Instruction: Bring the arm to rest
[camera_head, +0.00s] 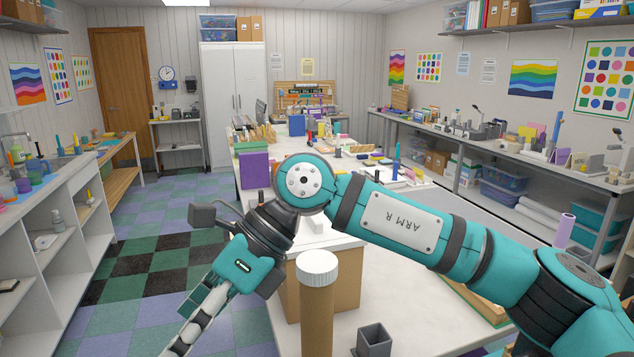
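My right arm (400,220), teal and black with an "ARM R" plate, reaches in from the lower right across the white table. Its wrist bends at the picture's middle. My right gripper (196,325) points down and to the left, over the floor beside the table's left edge. Its fingers are seen side on and run toward the bottom edge, so I cannot tell whether they are open or shut. No held object can be made out. My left arm and gripper are not in view.
A brown tube with a white cap (318,305) stands upright close to the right forearm. A dark square holder (373,341) and a cardboard box (345,283) are near it. White shelves (40,260) stand at left. The checkered floor (150,265) between is clear.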

